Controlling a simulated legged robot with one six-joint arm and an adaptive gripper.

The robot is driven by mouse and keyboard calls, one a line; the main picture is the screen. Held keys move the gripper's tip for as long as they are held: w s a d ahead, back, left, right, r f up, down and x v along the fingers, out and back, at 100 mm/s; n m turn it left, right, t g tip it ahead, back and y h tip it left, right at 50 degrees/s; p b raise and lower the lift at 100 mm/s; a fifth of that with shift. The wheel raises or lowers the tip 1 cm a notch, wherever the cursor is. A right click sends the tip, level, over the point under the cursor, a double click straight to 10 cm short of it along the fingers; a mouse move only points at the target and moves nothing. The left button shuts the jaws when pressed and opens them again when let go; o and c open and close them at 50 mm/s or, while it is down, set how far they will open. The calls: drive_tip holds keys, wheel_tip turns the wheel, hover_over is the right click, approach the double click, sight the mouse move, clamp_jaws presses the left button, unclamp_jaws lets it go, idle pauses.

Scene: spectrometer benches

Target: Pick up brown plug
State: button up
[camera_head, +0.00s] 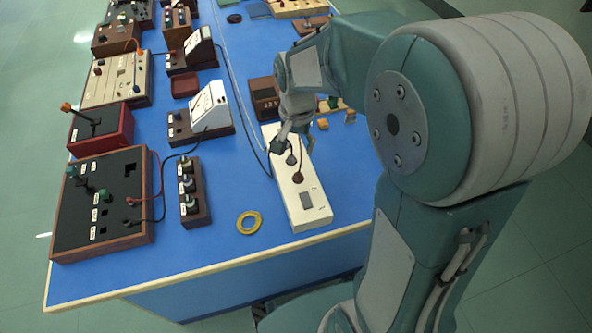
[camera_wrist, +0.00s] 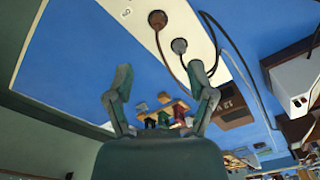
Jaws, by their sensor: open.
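The brown plug (camera_head: 298,178) sits in a long white power strip (camera_head: 312,207) on the blue bench, with a dark cable rising from it. It also shows near the top of the wrist view (camera_wrist: 157,19). A grey plug (camera_head: 291,160) sits beside it in the strip, also visible in the wrist view (camera_wrist: 179,45). My gripper (camera_head: 282,146) is over the far part of the strip, beyond both plugs in the head view. In the wrist view my gripper (camera_wrist: 161,68) has its two fingers spread with nothing between them; the brown plug lies beyond the fingertips.
A yellow tape ring (camera_head: 249,222) and a brown box with several knobs (camera_head: 194,193) are left of the strip. Meters (camera_head: 208,112) and a large panel box (camera_head: 103,203) stand farther left. Loose cables cross the bench near the strip. Bare blue surface lies around the ring.

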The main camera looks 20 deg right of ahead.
sight(298, 174)
drive_tip(key=f, duration=1.2)
drive_tip(key=shift+w+d, duration=0.2)
drive_tip(key=shift+w, duration=0.05)
drive_tip(key=shift+c, duration=0.4)
clamp_jaws()
